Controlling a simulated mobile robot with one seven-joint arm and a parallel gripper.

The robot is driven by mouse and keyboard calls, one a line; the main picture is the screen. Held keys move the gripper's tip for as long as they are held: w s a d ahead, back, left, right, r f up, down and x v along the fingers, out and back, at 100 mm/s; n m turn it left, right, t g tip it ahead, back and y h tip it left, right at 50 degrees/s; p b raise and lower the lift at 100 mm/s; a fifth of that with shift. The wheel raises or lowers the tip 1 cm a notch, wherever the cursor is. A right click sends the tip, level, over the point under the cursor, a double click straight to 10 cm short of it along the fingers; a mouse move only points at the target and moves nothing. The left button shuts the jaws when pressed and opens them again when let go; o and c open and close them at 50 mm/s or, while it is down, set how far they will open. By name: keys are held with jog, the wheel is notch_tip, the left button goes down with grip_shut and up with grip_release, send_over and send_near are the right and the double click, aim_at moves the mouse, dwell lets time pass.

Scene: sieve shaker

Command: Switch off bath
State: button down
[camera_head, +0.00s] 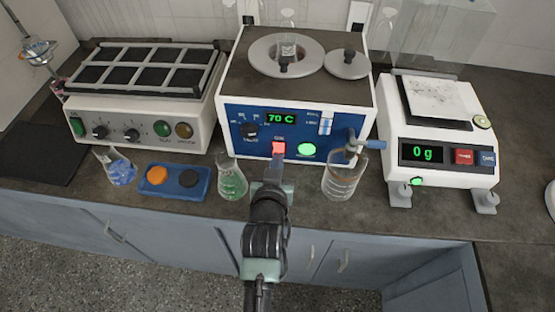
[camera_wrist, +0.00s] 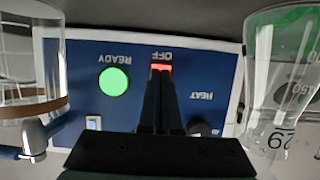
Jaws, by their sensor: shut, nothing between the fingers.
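The bath (camera_head: 230,105) is the white box with the blue front panel in the middle of the bench. Its display (camera_head: 281,118) reads 70 C in green. A red lit switch (camera_head: 278,148) sits low on the panel, left of a lit green lamp (camera_head: 307,149). In the wrist view, upside down, the red switch (camera_wrist: 161,68) is beside the label OFF and the green lamp (camera_wrist: 114,82) is marked READY. My gripper (camera_head: 276,168) is shut and empty, fingertips right at the red switch. The gripper (camera_wrist: 161,77) hides most of the switch; I cannot tell whether it touches.
A flask of green liquid (camera_head: 231,182) stands just left of my gripper. A beaker (camera_head: 342,178) stands to the right, under a blue-handled tap (camera_head: 365,143). A blue tray (camera_head: 174,193) and another flask (camera_head: 118,168) are farther left. The balance (camera_head: 440,180) is on the right.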

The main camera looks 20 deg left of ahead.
jog(key=shift+w+f+b, duration=0.1)
jog(key=shift+f+b, duration=0.2)
jog(key=shift+b, duration=0.3)
jog(key=shift+w+r+t, duration=0.1)
jog(key=shift+t, duration=0.2)
jog(key=shift+r+p, duration=0.7)
jog(key=shift+r, duration=0.4)
jog(key=shift+r, duration=0.15)
